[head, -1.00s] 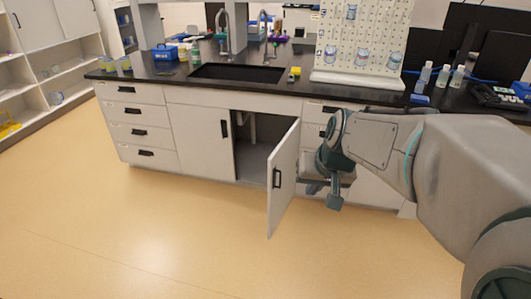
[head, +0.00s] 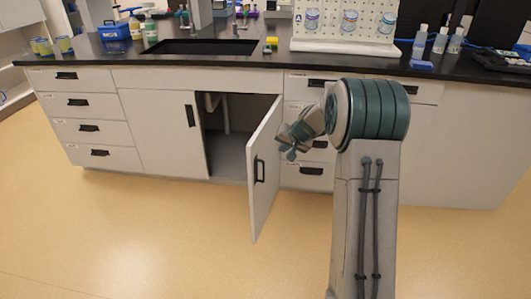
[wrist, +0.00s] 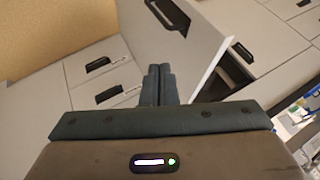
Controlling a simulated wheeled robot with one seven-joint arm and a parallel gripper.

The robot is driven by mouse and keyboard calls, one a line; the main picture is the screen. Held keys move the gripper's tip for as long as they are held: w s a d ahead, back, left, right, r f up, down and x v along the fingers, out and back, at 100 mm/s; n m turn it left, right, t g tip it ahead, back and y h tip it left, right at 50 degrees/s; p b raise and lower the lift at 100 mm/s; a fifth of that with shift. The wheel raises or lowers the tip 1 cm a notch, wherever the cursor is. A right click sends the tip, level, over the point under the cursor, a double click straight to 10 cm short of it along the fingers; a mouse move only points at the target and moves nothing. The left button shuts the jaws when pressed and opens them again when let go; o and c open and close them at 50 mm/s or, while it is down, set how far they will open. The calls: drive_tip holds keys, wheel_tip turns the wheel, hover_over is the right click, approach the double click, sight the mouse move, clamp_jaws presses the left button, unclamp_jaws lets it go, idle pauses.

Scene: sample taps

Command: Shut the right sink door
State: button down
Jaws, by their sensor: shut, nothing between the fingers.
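The right sink door (head: 264,165) is a pale grey panel with a black handle, standing ajar from the cabinet under the sink. Its free edge points toward me and left. My gripper (head: 287,152) is just right of the door, on its outer, handle side, near the upper half. In the wrist view my gripper (wrist: 158,75) has its fingers together and empty, pointing toward the door face (wrist: 185,45). I cannot tell whether they touch it. The left sink door (head: 160,130) is shut.
Drawers (head: 88,127) stand left of the sink cabinet, and more drawers (head: 311,170) lie behind my gripper. The black counter (head: 270,65) runs above, with the sink (head: 208,47) set in it. The floor (head: 150,235) in front is clear.

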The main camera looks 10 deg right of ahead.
approach(255, 159)
wheel_tip(255, 159, down, 3)
drive_tip(key=d, duration=0.2)
drive_tip(key=shift+w+a+f, duration=0.1)
drive_tip(key=shift+w+a, duration=1.15)
drive_tip(key=shift+a, duration=0.2)
